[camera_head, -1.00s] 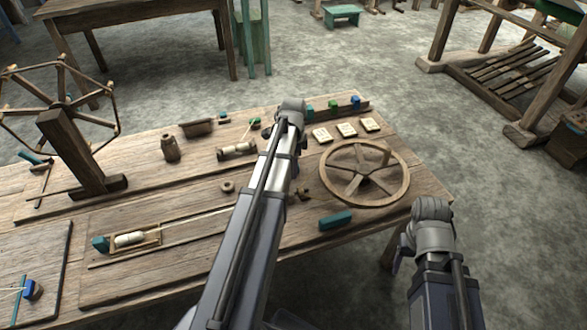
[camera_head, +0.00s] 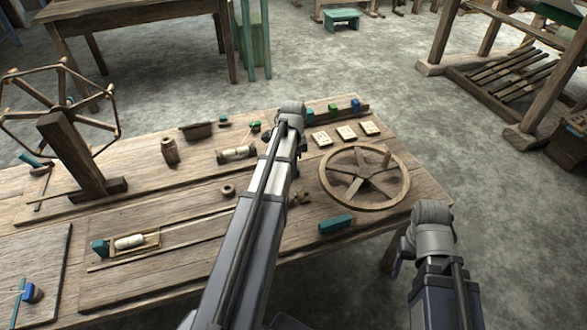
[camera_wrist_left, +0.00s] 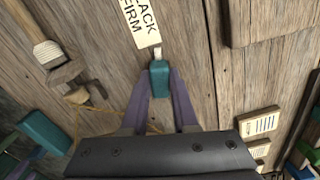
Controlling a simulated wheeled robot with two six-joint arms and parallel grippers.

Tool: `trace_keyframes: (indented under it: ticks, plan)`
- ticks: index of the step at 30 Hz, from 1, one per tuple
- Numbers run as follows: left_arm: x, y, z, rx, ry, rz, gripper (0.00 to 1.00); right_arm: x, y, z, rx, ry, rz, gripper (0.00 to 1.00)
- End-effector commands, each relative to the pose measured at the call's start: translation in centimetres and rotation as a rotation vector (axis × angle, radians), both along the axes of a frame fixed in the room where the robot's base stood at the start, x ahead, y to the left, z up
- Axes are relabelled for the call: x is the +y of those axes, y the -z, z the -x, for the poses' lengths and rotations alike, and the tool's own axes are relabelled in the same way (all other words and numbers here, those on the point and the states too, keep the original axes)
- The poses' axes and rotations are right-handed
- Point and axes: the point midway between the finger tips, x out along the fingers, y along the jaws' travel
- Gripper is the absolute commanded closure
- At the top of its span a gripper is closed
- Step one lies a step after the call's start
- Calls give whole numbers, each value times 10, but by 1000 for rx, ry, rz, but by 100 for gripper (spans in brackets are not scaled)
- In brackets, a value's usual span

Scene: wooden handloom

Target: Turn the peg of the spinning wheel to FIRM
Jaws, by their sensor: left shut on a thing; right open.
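In the left wrist view my left gripper (camera_wrist_left: 160,88) is shut on a teal peg (camera_wrist_left: 160,74), one purple finger on each side. A pale pointer (camera_wrist_left: 156,53) sticks out from the peg towards a white label (camera_wrist_left: 139,18). The label reads "LACK", partly cut off, and "FIRM". The pointer's tip is close to the label's lower end. In the head view my left arm hides the peg and the fingertips. The spoked wheel (camera_head: 335,201) lies flat on the table, right of my left arm. My right gripper (camera_head: 404,252) is open and empty, off the table's right edge.
The wooden table (camera_head: 190,205) holds a teal block (camera_head: 335,223), several pale cards (camera_head: 346,132), and a bobbin (camera_head: 237,153). An upright wooden winder (camera_head: 68,152) stands at the left. A brown wooden piece (camera_wrist_left: 269,18) lies near my left gripper.

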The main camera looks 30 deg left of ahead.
Motion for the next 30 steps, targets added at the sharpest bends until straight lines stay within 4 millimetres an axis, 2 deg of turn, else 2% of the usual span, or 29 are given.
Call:
trace_keyframes:
  ticks: [8,21,30]
  plan:
    - [0,0,0,-1,-92,1,100,0,0,0,0,0,0,38]
    - [0,0,0,-1,-419,1,100,0,0,0,0,0,0,38]
    - [0,0,0,-1,-575,1,100,0,0,0,0,0,0,38]
